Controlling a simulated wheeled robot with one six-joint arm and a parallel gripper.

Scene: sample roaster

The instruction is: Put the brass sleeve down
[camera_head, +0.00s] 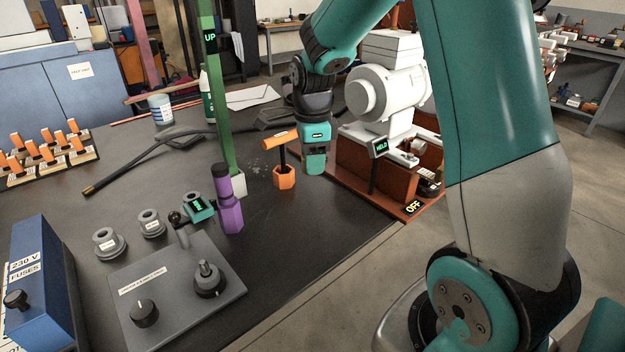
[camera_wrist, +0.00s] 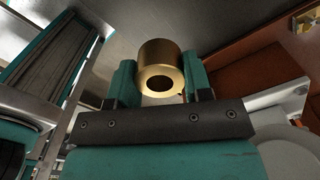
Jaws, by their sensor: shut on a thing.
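The brass sleeve (camera_wrist: 158,50) is a short, thick gold ring with a dark round bore, seen in the wrist view. My gripper (camera_wrist: 158,82) is shut on it, with one teal finger on each side. In the head view my gripper (camera_head: 315,162) points down over the dark bench, between an orange hexagonal holder and the brown machine base. The sleeve cannot be made out in the head view. How far it is above the bench is hard to tell.
The orange holder (camera_head: 284,178) with a T-handle tool stands close left of my gripper. The white machine on its brown base (camera_head: 370,168) with a "HELD" sign is close right. A purple bottle (camera_head: 228,205) and green post (camera_head: 221,110) stand further left. Bare bench (camera_head: 300,228) lies in front.

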